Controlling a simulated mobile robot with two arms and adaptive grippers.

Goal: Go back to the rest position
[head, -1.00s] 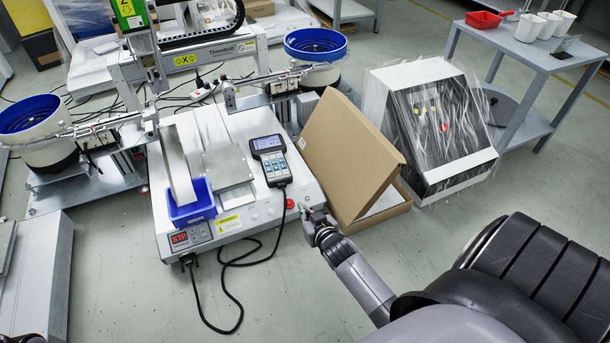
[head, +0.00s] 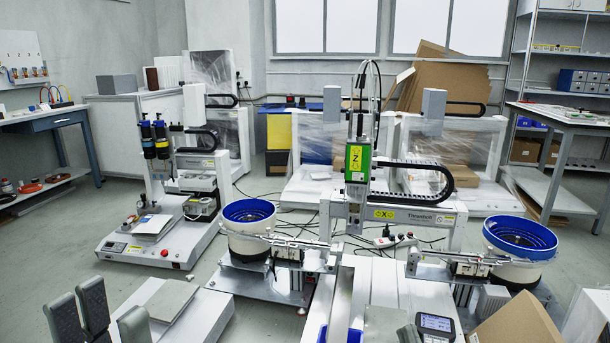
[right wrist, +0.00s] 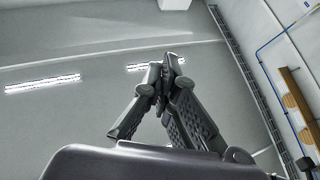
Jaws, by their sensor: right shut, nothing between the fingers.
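My left gripper (head: 97,308) shows at the lower left of the head view, with its dark grey fingers upright and spread apart, nothing seen between them. My right gripper (right wrist: 165,72) shows in the right wrist view with its fingertips together and nothing held. Behind it are only ceiling, wall and lights. I cannot place the right gripper clearly in the head view. The gantry screwdriver machine (head: 358,160), with its green Z unit, stands at the middle right. Its handheld pendant (head: 435,323) lies at the bottom edge.
Blue bowl feeders flank the gantry, left (head: 249,212) and right (head: 522,237). A cardboard box (head: 518,322) is at the lower right. A grey plate (head: 170,300) on a white base is near my left gripper. A second machine (head: 155,215) stands left, with open floor around it.

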